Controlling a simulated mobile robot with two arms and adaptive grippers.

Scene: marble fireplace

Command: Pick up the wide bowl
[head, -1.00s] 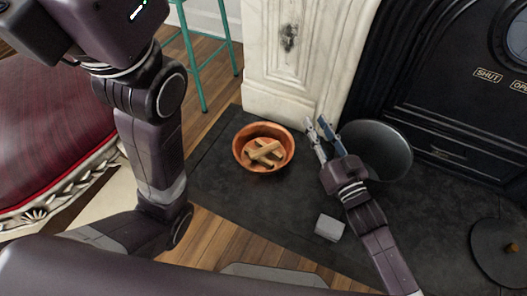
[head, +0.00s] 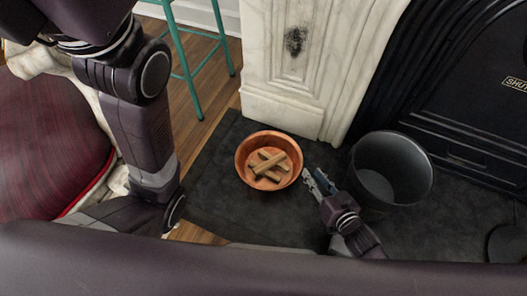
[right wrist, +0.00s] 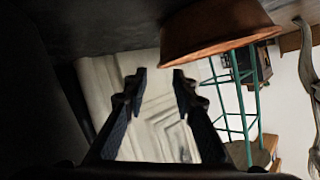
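The wide bowl (head: 242,160) is orange-brown and stands upright on the dark hearth slab, with several wooden sticks (head: 268,166) lying in it. My right gripper (head: 314,180) is just to the right of the bowl, near its rim, with no visible contact. In the right wrist view its two fingers (right wrist: 157,76) are spread apart with nothing between them, and the bowl (right wrist: 215,30) shows above and to the right of them. My left arm (head: 140,110) comes in at the left; its gripper is out of view.
A dark metal bucket (head: 400,190) stands right of my right gripper, close to it. The white marble fireplace column (head: 300,60) rises behind the bowl. A teal stool (head: 190,60) and a red upholstered seat (head: 50,140) are at the left. The slab (head: 225,205) is bare in front of the bowl.

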